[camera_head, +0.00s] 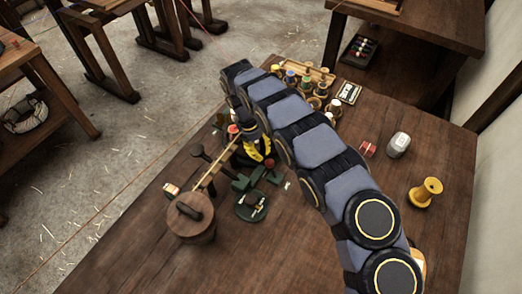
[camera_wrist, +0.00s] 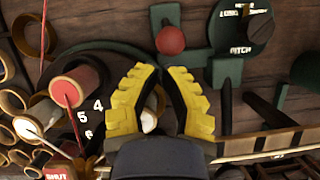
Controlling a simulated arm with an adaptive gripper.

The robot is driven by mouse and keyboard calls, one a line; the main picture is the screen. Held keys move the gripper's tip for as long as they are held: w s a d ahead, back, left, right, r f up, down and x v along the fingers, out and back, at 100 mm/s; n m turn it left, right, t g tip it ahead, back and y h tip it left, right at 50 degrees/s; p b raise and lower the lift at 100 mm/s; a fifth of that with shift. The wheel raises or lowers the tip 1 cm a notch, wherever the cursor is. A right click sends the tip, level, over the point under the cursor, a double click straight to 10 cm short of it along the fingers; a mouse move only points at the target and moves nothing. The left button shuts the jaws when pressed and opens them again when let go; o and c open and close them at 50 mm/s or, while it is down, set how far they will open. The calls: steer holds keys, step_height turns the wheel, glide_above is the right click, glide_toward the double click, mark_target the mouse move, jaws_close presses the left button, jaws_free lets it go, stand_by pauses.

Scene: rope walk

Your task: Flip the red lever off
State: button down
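The red lever shows as a red ball knob (camera_wrist: 170,41) on a green bracket at the top middle of the wrist view. In the head view the red knob (camera_head: 269,163) stands over green parts on the table, just right of my gripper. My gripper (camera_wrist: 163,72) has two yellow ribbed fingers with a gap between them, and nothing is held in it. Its tips are just below the knob in the wrist view; I cannot tell if they touch it. In the head view my gripper (camera_head: 258,151) is partly hidden by my arm. The lever's shaft is mostly hidden.
A dark dial (camera_wrist: 242,28) marked LONG and PITCH is at upper right. A round wooden tub (camera_head: 191,218) and several spools crowd the table.

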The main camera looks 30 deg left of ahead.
steer(key=shift+d+r+y, duration=0.55)
steer(key=shift+d+y, duration=0.2)
steer(key=shift+y, duration=0.45)
steer(key=shift+d+r+y, duration=0.2)
steer(key=shift+d+y, duration=0.35)
steer(key=shift+y, duration=0.25)
steer(key=shift+d+r, duration=0.2)
steer(key=shift+d, duration=1.2)
steer(key=shift+r, duration=0.1)
step_height(320, 180, up, 9)
steer(key=d, duration=0.3)
steer(key=shift+w+r, duration=0.2)
steer(key=shift+w, duration=0.05)
